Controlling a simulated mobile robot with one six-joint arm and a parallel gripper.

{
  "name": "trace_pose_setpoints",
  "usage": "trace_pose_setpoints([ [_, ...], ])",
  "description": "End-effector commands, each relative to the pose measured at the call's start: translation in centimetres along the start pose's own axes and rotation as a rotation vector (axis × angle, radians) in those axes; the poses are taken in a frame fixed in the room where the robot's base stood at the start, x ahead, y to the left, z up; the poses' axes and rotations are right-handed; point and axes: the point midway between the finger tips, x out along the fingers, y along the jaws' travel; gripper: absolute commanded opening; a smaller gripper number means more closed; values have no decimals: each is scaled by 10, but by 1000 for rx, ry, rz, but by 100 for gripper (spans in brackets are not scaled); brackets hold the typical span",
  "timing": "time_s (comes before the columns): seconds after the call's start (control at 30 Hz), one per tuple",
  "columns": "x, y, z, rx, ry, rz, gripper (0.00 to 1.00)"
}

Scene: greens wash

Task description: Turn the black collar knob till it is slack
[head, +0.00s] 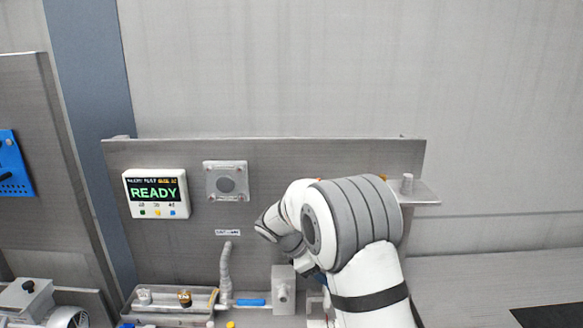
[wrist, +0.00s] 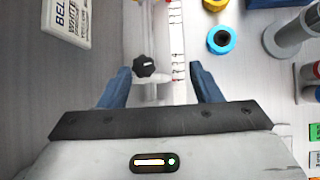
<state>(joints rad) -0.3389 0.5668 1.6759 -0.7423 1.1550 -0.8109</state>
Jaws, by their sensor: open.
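The black collar knob (wrist: 145,66) shows in the wrist view, a dark lobed knob beside a pale post and a white scale strip with red marks (wrist: 177,50). My gripper (wrist: 163,75) is open, with its two blue fingers apart. The knob lies between the fingers in the picture, closer to the left one. I cannot tell whether either finger touches it, and the gap in depth is unclear. In the head view my arm hides the knob and most of the gripper.
A white labelled block (wrist: 70,18) is at the wrist view's upper left. The head view shows a READY display (head: 156,193) and a metal tray (head: 170,305).

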Motion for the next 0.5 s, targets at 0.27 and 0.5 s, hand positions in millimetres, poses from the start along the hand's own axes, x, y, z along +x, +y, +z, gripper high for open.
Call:
trace_pose_setpoints([
  [0.27,-23,-66,61,376,166,-67,58],
  [0.5,-38,-130,95,700,299,-136,58],
])
